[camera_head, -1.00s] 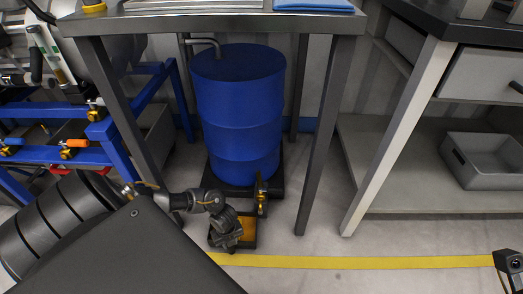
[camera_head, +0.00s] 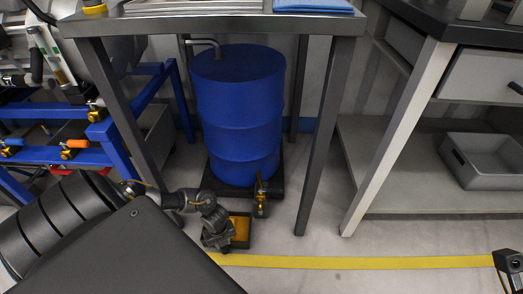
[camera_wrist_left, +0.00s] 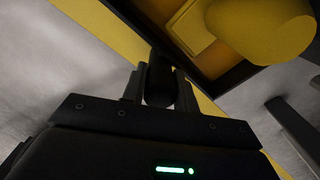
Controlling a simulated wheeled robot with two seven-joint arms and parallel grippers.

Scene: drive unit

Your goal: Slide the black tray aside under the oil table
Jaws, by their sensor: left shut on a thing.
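The small black tray (camera_head: 250,238), with an amber-yellow inside, lies on the floor in front of the blue drum (camera_head: 238,120), under the front of the table (camera_head: 215,22). My left gripper (camera_head: 217,232) is at the tray's left side, low over the floor. In the left wrist view, its fingers (camera_wrist_left: 160,84) are shut on a dark rounded handle beside the tray's dark rim (camera_wrist_left: 215,84). The drum's tap (camera_head: 260,194) stands at the tray's upper right; a blurry yellow cylinder (camera_wrist_left: 262,28) shows over the tray. Part of my right gripper (camera_head: 509,264) shows at the right edge.
The drum stands on a dark base (camera_head: 275,188). The table's front right leg (camera_head: 318,160) rises to the right of the tray. A blue frame (camera_head: 95,158) stands at left. A yellow floor line (camera_head: 370,262) runs in front; the floor between the table leg and line is clear.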

